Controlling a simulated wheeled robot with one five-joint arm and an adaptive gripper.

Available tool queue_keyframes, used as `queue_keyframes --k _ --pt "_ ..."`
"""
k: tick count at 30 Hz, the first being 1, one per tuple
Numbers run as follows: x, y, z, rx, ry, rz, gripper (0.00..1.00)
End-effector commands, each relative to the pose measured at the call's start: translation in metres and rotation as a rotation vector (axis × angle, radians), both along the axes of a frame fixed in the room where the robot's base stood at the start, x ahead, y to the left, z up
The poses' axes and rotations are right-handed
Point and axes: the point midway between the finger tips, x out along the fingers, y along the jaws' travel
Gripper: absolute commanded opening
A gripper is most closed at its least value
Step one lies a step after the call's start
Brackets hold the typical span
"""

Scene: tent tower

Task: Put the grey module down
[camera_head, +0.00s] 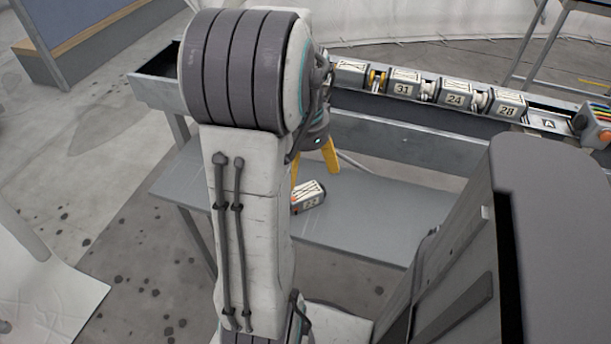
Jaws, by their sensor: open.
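A grey-white module marked 23 or similar (309,196) lies on the grey lower shelf (365,220), tilted a little in the picture. Its left part is hidden behind my arm. My gripper (313,172) has yellow fingers that point down just above and behind the module. The fingers are apart and nothing shows between them. They look clear of the module, though my arm hides part of the left finger.
Above the shelf, a long rail holds several similar modules, such as 31 (404,84), 24 (455,97) and 28 (508,105). A slot marked A (549,124) and a box with coloured cables (596,124) are at its right end. The shelf's right part is bare.

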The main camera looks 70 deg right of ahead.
Motion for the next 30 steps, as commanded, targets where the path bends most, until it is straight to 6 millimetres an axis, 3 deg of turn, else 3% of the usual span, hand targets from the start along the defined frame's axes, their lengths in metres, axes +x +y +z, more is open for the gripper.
queue_keyframes --k 6,17,20,23,30 --pt "0.000 0.000 0.019 -0.001 0.000 0.000 0.87" --pt "0.004 0.002 0.024 -0.002 -0.001 0.021 0.87" --pt "0.019 0.010 0.027 -0.008 -0.001 0.099 0.87" --pt "0.046 0.026 0.032 -0.024 -0.004 0.252 0.87" --pt "0.119 0.102 0.044 -0.079 -0.018 0.814 0.87"
